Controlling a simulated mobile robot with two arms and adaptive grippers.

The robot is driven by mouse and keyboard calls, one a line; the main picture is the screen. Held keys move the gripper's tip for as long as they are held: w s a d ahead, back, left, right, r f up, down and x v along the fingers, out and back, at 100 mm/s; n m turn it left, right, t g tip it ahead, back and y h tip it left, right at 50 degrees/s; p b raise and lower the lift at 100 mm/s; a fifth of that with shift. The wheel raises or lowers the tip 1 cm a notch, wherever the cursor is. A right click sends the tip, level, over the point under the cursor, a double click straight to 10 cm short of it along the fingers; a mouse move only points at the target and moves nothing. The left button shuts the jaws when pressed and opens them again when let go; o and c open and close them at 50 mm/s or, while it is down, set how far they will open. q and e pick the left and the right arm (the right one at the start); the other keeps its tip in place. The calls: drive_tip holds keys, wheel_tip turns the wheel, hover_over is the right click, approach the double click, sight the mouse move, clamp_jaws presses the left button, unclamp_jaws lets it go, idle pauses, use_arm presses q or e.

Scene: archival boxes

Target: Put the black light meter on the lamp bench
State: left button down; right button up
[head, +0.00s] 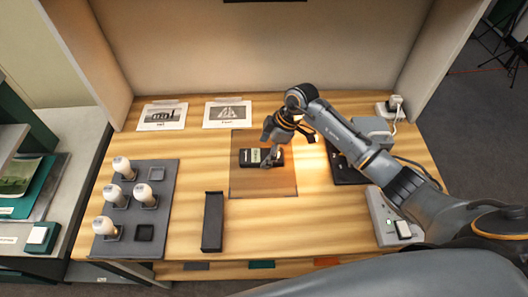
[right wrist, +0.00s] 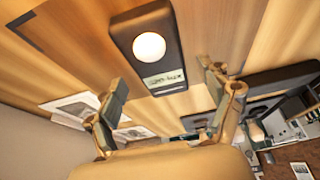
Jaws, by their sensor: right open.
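The black light meter (head: 246,157) lies flat on a brown mat (head: 262,185) at the middle of the wooden lamp bench (head: 330,225). It has a pale display, and in the right wrist view the black meter (right wrist: 140,33) shows a round white dome and a small label. My right gripper (head: 271,156) is over the meter and partly hides it in the head view. Its fingers (right wrist: 163,77) are open, spread to either side of the meter's near end, with no visible grip. My left gripper is not in view.
A grey tray (head: 128,238) with several white bulbs stands on the bench's left. A narrow black tray (head: 213,222) lies left of the mat. Two cards (head: 162,117) lie at the back. Grey equipment (head: 384,222) and cables take up the right side. Bare wood shows in front of the mat.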

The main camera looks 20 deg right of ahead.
drive_tip(key=b+v, duration=0.1)
drive_tip(key=v, duration=0.9)
drive_tip(key=shift+r, duration=0.35)
drive_tip(key=shift+s+d+f, duration=0.1)
drive_tip(key=shift+s, duration=0.05)
